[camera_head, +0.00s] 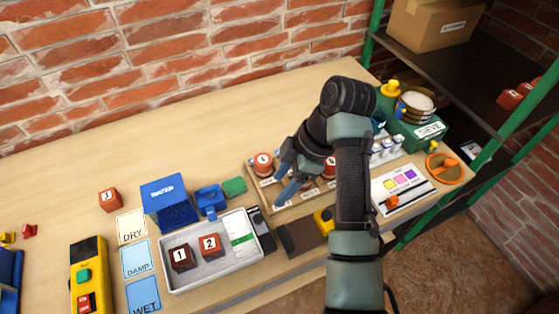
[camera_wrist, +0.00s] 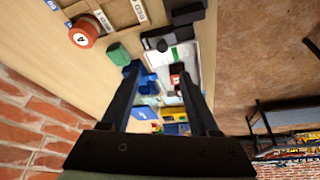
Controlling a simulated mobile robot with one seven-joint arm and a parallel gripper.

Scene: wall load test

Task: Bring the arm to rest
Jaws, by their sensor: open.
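My arm reaches over the right part of the wooden table, bent at the elbow. My gripper (camera_head: 285,192) hangs near the front of the wooden tray of red weights, partly hidden by my own arm. In the wrist view my gripper (camera_wrist: 160,100) shows two dark fingers spread apart with nothing held between them. Beyond the fingers lie the grey tray (camera_wrist: 208,60), a blue box (camera_wrist: 145,113) and a green block (camera_wrist: 118,54). A red weight marked 4 (camera_wrist: 82,33) sits to the left of the fingers in that view.
The grey tray (camera_head: 180,285) holds red blocks 1 (camera_head: 181,258) and 2 (camera_head: 210,246). A blue WATER box (camera_head: 168,200) stands behind it. A green SIEVE box (camera_head: 415,133) stands at the right, near green-posted shelving (camera_head: 374,30). The table's back middle (camera_head: 200,140) is clear.

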